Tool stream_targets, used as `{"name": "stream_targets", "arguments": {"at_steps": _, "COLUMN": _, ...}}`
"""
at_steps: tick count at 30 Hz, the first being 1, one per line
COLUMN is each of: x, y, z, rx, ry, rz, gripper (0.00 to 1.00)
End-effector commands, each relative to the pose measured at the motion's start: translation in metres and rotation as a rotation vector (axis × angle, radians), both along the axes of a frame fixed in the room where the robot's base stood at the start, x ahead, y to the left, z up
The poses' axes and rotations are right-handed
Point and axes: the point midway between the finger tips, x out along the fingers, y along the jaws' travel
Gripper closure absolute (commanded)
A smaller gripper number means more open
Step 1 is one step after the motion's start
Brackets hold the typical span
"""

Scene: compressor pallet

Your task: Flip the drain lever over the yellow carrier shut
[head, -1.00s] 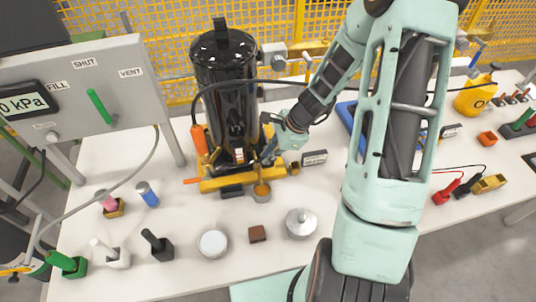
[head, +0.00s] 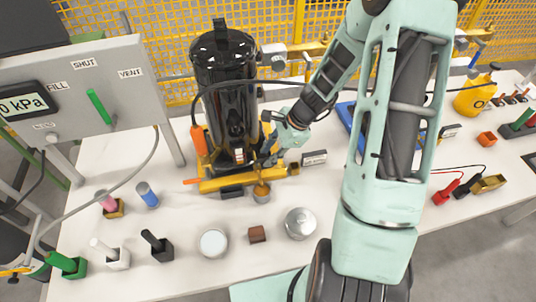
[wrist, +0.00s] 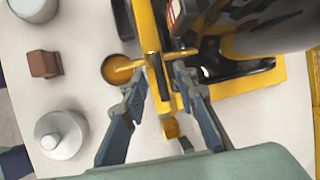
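The yellow carrier (head: 215,184) holds an upright black cylinder (head: 225,90) on the table. In the wrist view, the carrier (wrist: 266,92) fills the upper right. A short brass-yellow lever (wrist: 129,66) sticks out leftward from the carrier's edge, over a round cup (wrist: 113,72); I take it for the drain lever. My gripper (wrist: 160,72) is open, with one finger each side of a yellow bar of the carrier. The left fingertip is close to the lever; I cannot tell whether it touches. In the head view, my gripper (head: 268,158) is at the carrier's front right, partly hiding the lever.
A brown block (head: 257,234), a metal lidded pot (head: 300,223) and a white round container (head: 213,242) stand in front of the carrier. A gauge panel (head: 85,90) stands at left. A dark hose loops around the cylinder.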

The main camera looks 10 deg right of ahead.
Motion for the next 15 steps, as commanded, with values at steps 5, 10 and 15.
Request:
{"name": "stream_targets", "arguments": {"at_steps": 5, "x": -0.004, "y": -0.011, "z": 0.026, "rx": -0.003, "ry": -0.005, "rz": 0.0, "gripper": 0.73}}
{"name": "stream_targets", "arguments": {"at_steps": 10, "x": -0.01, "y": -0.024, "z": 0.056, "rx": -0.003, "ry": -0.005, "rz": 0.0, "gripper": 0.73}}
{"name": "stream_targets", "arguments": {"at_steps": 15, "x": -0.015, "y": -0.035, "z": 0.081, "rx": -0.003, "ry": -0.003, "rz": -0.001, "gripper": 0.73}}
